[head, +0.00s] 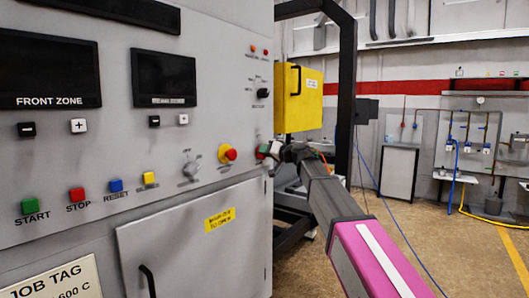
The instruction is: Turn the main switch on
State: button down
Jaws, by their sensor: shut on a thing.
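The grey furnace control panel (130,140) fills the left of the head view. My gripper (271,155) is at the panel's right edge, seen small and from behind. It is shut on a small part there, apparently the main switch, which is mostly hidden by the fingers. A bit of green and red (263,150) shows just left of the fingers. The switch's label and its exact position cannot be read. My arm reaches in from the lower right.
A red emergency button on a yellow base (228,153) sits just left of my gripper. A grey rotary knob (191,169) and a black selector (263,93) are also on the panel. A yellow box (298,98) and black frame (346,90) stand behind. Floor to the right is open.

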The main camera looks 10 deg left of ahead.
jog(key=m, duration=0.5)
jog(key=shift+w+d+f+m, duration=0.1)
jog(key=shift+m, duration=0.2)
jog(key=m, duration=0.5)
jog(key=shift+f+m, duration=0.15)
jog(key=shift+m, duration=0.15)
jog(key=c, duration=1)
grip_release()
jog(key=v, duration=1)
jog(key=shift+d, duration=0.35)
jog(key=shift+f, duration=0.1)
